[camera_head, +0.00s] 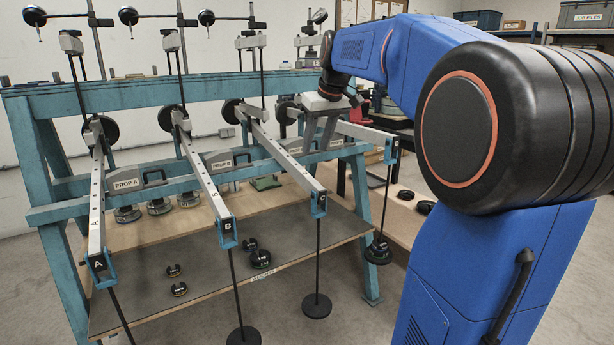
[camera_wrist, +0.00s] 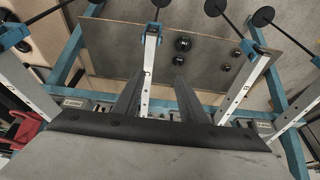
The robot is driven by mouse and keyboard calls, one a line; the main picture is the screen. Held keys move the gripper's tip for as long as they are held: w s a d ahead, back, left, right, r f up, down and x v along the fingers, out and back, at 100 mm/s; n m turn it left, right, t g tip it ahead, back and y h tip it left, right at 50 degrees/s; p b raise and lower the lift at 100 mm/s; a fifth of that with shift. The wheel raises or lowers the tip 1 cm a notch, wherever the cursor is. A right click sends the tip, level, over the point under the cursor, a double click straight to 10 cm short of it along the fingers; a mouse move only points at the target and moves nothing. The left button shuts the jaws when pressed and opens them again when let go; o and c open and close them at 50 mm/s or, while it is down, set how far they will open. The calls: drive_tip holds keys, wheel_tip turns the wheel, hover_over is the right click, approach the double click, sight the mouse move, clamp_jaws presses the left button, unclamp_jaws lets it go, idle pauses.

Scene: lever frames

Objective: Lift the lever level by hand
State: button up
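Several pale metal levers slope down toward the front on a teal frame (camera_head: 200,78): lever A (camera_head: 97,205), lever B (camera_head: 203,180), lever C (camera_head: 285,160) and one at the right (camera_head: 358,131) whose letter I cannot read. Each has a blue end bracket with a rod hanging from it. My gripper (camera_head: 317,146) points down near lever C in the head view. In the wrist view its two dark fingers (camera_wrist: 156,93) are spread apart, with lever C (camera_wrist: 148,75) seen between them, touching neither. I cannot tell how far the fingertips are above the lever. Nothing is held.
Round black weights (camera_head: 259,257) lie on the grey lower shelf (camera_head: 180,262). The right rod carries stacked discs (camera_head: 377,250). Lever B (camera_wrist: 240,90) and another lever (camera_wrist: 25,82) flank the gripper in the wrist view.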

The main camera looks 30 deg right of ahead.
sight(307, 175)
drive_tip(key=w+d+x, duration=0.1)
drive_tip(key=x, duration=0.5)
drive_tip(key=w+d+x, duration=0.1)
drive_tip(key=x, duration=0.4)
drive_tip(key=w+r+x, duration=0.1)
drive_tip(key=x, duration=0.5)
drive_tip(key=shift+w+d+f, duration=0.1)
drive_tip(key=shift+d+f, duration=0.05)
drive_tip(key=shift+d, duration=0.25)
clamp_jaws()
